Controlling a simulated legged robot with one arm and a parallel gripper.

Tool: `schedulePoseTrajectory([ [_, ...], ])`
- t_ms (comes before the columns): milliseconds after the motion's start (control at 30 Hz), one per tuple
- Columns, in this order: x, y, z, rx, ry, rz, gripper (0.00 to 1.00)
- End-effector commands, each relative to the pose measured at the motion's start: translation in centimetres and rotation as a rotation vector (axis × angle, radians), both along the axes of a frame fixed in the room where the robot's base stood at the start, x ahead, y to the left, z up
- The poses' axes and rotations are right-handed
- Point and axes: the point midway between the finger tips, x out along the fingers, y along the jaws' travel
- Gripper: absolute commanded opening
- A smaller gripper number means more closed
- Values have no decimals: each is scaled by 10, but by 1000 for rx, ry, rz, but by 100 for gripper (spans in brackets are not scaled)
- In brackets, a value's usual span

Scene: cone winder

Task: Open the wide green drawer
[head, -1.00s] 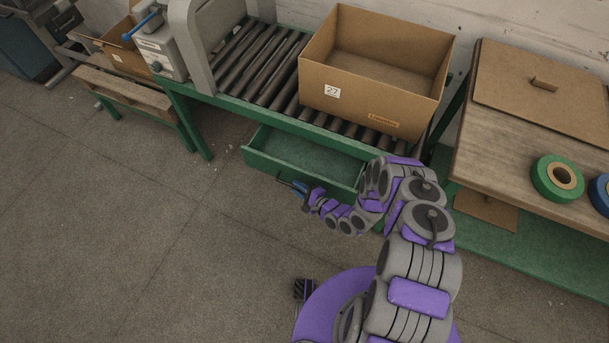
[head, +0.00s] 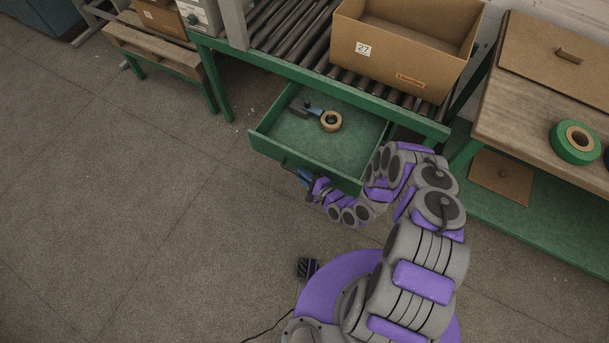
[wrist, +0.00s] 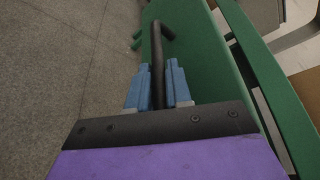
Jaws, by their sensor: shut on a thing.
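The wide green drawer (head: 262,144) is pulled out from under the roller conveyor frame, and its inside shows in the head view. A tape roll (head: 330,121) and a dark-and-blue tool (head: 306,111) lie in it. In the wrist view, my gripper (wrist: 158,88) has its blue fingers shut on the dark bar handle (wrist: 156,48) of the drawer front (wrist: 195,50). In the head view my gripper (head: 304,176) is at the front face of the drawer, and my arm hides the right part of that front.
An open cardboard box (head: 398,62) stands on the conveyor rollers (head: 290,35) above the drawer. A wooden table (head: 535,92) with a green tape roll (head: 574,142) is at the right. A pallet-topped bench (head: 160,48) is at the left.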

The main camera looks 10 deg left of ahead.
Motion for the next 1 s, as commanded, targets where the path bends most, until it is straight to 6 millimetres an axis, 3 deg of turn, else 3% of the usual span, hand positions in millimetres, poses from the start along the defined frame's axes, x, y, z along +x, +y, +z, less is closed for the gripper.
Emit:
schedulePoseTrajectory([
  [267, -2, 4, 1, 2, -2, 9, 0],
  [300, -2, 4, 1, 3, -3, 8, 22],
  [500, -1, 1, 1, 3, -2, 5, 40],
  [767, -2, -2, 2, 4, 0, 1, 40],
  [1000, -20, -25, 8, 3, 4, -3, 40],
])
